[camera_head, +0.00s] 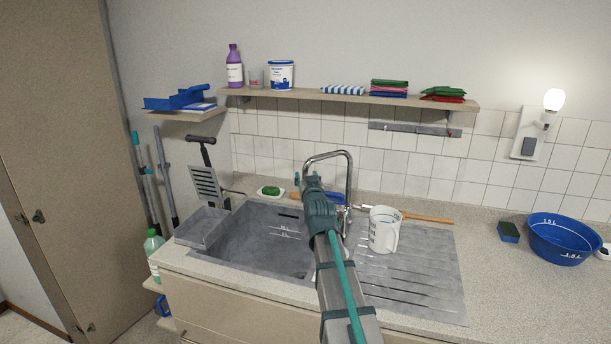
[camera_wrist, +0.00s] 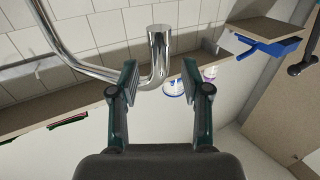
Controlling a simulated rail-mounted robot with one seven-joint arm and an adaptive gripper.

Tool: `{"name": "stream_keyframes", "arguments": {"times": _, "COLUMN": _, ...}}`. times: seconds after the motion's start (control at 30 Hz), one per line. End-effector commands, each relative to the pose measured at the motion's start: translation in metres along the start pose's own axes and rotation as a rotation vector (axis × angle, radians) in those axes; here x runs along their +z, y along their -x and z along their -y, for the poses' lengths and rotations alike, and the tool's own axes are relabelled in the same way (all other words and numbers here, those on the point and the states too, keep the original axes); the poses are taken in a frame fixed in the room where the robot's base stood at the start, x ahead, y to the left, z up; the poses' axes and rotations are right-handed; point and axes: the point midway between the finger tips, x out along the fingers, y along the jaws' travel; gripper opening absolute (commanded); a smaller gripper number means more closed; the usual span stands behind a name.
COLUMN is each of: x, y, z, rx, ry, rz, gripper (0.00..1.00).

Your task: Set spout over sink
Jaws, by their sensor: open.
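The chrome spout (camera_head: 329,154) arches up from behind the sink and reaches left over the back of the basin. The sink (camera_head: 248,242) is a grey basin with a ribbed drainboard on its right. My gripper (camera_head: 307,178) is at the spout's hanging left end, partly covering it. In the wrist view, my open gripper (camera_wrist: 160,70) has the spout's bent end (camera_wrist: 155,65) between or just beyond its fingertips. The left finger overlaps the pipe, and a gap shows on the right. I cannot tell whether either finger touches it.
A white measuring jug (camera_head: 384,230) stands on the drainboard, right of my arm. A wooden-handled tool (camera_head: 428,217) lies behind it. A grey box (camera_head: 202,227) sits at the sink's left edge. A loaded shelf (camera_head: 350,97) runs above. A blue basin (camera_head: 562,239) stands far right.

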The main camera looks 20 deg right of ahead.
Motion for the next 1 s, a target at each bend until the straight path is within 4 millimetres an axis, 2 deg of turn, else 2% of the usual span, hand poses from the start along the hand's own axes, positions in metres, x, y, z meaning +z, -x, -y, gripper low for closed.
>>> {"name": "stream_keyframes", "arguments": {"times": 0.03, "x": 0.001, "y": 0.015, "z": 0.0, "rx": 0.0, "ry": 0.0, "rz": -0.001, "gripper": 0.47}}
{"name": "stream_keyframes", "arguments": {"times": 0.2, "x": 0.0, "y": 0.049, "z": 0.0, "rx": 0.0, "ry": 0.0, "rz": -0.001, "gripper": 0.47}}
{"name": "stream_keyframes", "arguments": {"times": 0.4, "x": 0.0, "y": 0.078, "z": 0.0, "rx": 0.0, "ry": 0.0, "rz": -0.001, "gripper": 0.47}}
{"name": "stream_keyframes", "arguments": {"times": 0.53, "x": 0.0, "y": 0.084, "z": 0.0, "rx": 0.0, "ry": 0.0, "rz": 0.0, "gripper": 0.47}}
{"name": "stream_keyframes", "arguments": {"times": 0.77, "x": 0.0, "y": 0.084, "z": 0.0, "rx": 0.0, "ry": 0.001, "rz": 0.0, "gripper": 0.47}}
{"name": "stream_keyframes", "arguments": {"times": 0.8, "x": 0.0, "y": 0.084, "z": 0.0, "rx": 0.0, "ry": 0.0, "rz": 0.0, "gripper": 0.46}}
{"name": "stream_keyframes", "arguments": {"times": 0.9, "x": 0.002, "y": 0.084, "z": -0.003, "rx": 0.004, "ry": 0.001, "rz": 0.0, "gripper": 0.29}}
{"name": "stream_keyframes", "arguments": {"times": 1.0, "x": 0.006, "y": 0.085, "z": -0.015, "rx": 0.02, "ry": 0.001, "rz": -0.004, "gripper": 0.12}}
